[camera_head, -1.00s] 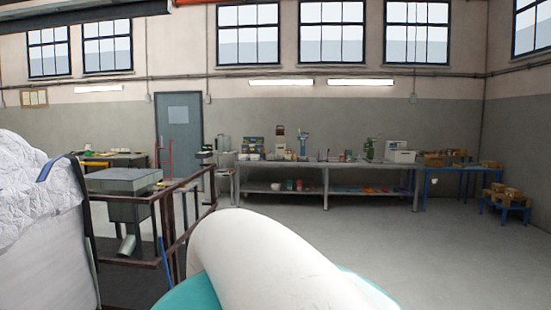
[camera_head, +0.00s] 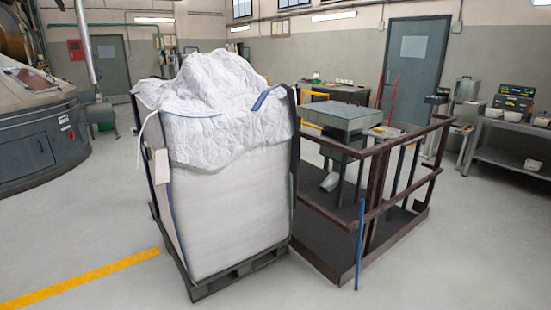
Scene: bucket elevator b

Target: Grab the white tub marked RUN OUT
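I cannot make out a white tub marked RUN OUT in the head view. Some small pale tubs or bowls (camera_head: 537,165) sit on the shelf under the bench at the far right, too small to read any marking. My gripper is not in view, and neither is my arm.
A large white bulk bag (camera_head: 228,205) on a dark pallet stands in front of me. A brown railing (camera_head: 400,185) encloses a hopper (camera_head: 340,117) to its right. A workbench (camera_head: 510,155) stands far right. Round machinery (camera_head: 35,130) is at left. Floor at front right is clear.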

